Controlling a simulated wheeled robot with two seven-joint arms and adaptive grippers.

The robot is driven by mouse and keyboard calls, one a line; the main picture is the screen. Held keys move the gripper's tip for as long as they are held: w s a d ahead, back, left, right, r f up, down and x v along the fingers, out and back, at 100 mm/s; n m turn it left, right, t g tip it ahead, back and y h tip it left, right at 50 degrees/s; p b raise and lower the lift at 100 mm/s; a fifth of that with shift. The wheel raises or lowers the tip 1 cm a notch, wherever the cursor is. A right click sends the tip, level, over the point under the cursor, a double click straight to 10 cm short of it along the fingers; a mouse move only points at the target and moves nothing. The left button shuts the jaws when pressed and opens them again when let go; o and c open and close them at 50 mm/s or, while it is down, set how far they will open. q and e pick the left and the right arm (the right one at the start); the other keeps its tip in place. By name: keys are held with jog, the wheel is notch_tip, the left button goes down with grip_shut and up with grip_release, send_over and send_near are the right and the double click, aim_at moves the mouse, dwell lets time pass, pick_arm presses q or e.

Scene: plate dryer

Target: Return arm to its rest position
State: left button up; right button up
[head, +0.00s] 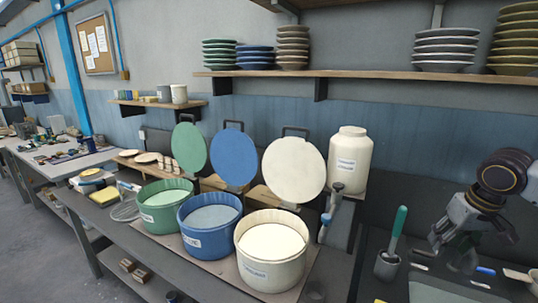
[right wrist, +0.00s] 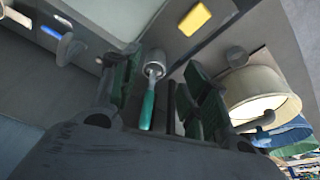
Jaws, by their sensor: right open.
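My right arm comes in at the right edge of the head view. Its right gripper (head: 452,247) hangs open and empty over the dark bench, right of the grey cup (head: 387,267) that holds a green-handled tool (head: 397,228). In the right wrist view my right gripper (right wrist: 160,85) has its two dark fingers apart. The green handle (right wrist: 147,108) and the cup (right wrist: 153,60) show in the gap between them, farther off, not gripped. My left gripper is in neither view.
Green (head: 166,204), blue (head: 209,224) and cream (head: 271,250) tubs stand on the bench, their round lids upright behind. A white jar (head: 349,160) stands behind right. A shelf (head: 370,74) with stacked plates runs above. Small tools lie near the gripper.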

jog(key=s+a+f+n, duration=0.2)
jog(key=a+f, duration=0.2)
jog(key=f, duration=0.6)
jog(key=s+a+f+n, duration=0.1)
jog(key=s+a+f, duration=0.15)
jog(key=f, duration=0.85)
jog(key=shift+s+a+f, duration=2.55)
jog(key=shift+s+a, duration=0.35)
jog(key=shift+a, duration=1.05)
jog(key=shift+s+a+f, duration=2.5)
jog(key=shift+s+a, duration=0.35)
jog(key=shift+a, duration=1.05)
jog(key=s+a+f+x, duration=0.1)
jog(key=s+x, duration=0.2)
jog(key=x, duration=1.4)
jog(key=s+f, duration=0.4)
jog(key=f, duration=1.2)
jog(key=s+d+f+g, duration=0.1)
jog(key=s+d+f, duration=0.1)
jog(key=s+f, duration=0.7)
jog(key=s+d+f+g, duration=0.1)
jog(key=s+d+f, duration=0.1)
jog(key=s+f, duration=0.8)
jog(key=s, duration=0.3)
jog(key=shift+d+f+n, duration=0.25)
jog(key=shift+f+n, duration=0.05)
